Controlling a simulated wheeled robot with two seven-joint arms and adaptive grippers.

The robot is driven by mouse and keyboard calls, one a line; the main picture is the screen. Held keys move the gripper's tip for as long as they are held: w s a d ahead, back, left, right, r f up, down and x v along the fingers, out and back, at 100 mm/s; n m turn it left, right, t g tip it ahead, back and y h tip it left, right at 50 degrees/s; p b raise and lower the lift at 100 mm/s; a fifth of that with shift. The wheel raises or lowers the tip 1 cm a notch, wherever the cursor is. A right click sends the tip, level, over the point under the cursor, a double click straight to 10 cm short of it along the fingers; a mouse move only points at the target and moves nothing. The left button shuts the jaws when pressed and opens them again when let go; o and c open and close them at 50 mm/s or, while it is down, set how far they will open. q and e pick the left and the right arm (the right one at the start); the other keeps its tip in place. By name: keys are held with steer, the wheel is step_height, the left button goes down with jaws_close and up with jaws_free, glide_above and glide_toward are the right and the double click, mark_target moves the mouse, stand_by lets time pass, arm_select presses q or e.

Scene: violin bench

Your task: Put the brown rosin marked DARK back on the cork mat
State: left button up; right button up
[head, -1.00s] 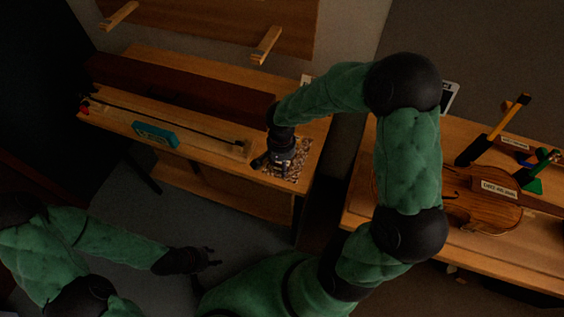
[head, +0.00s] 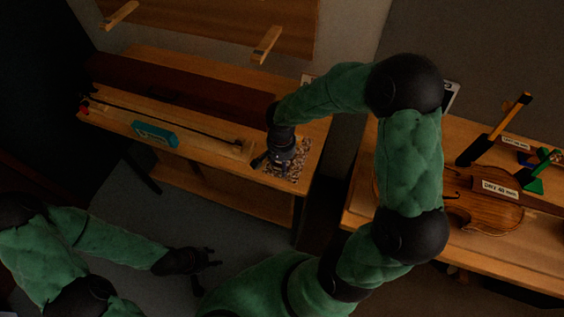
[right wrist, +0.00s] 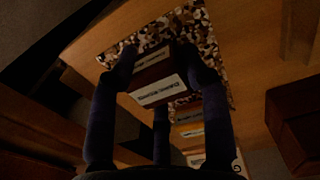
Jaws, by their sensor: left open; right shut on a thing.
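My right gripper (head: 272,165) is shut on the brown rosin, low over the speckled cork mat (head: 302,160) at the right end of the back bench. In the right wrist view the brown rosin (right wrist: 149,75) is a dark block with pale labels, between the fingertips of the right gripper (right wrist: 160,70). In the head view the gripper hides the rosin. My left gripper (head: 213,258) is open and empty, over the floor.
Smaller labelled blocks (right wrist: 188,132) show beyond the right gripper's fingers. A dark reddish box (right wrist: 296,122) is at right. On the back bench lie a bow (head: 190,132) and a teal box (head: 155,134). A violin (head: 480,212) and tools lie on the right bench.

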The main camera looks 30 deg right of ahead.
steer(key=shift+f+b, duration=0.4)
stand_by(0.4)
steer(key=o, duration=1.3)
steer(key=shift+r, duration=0.1)
step_height(320, 180, up, 12)
steer(key=shift+w+f, duration=0.1)
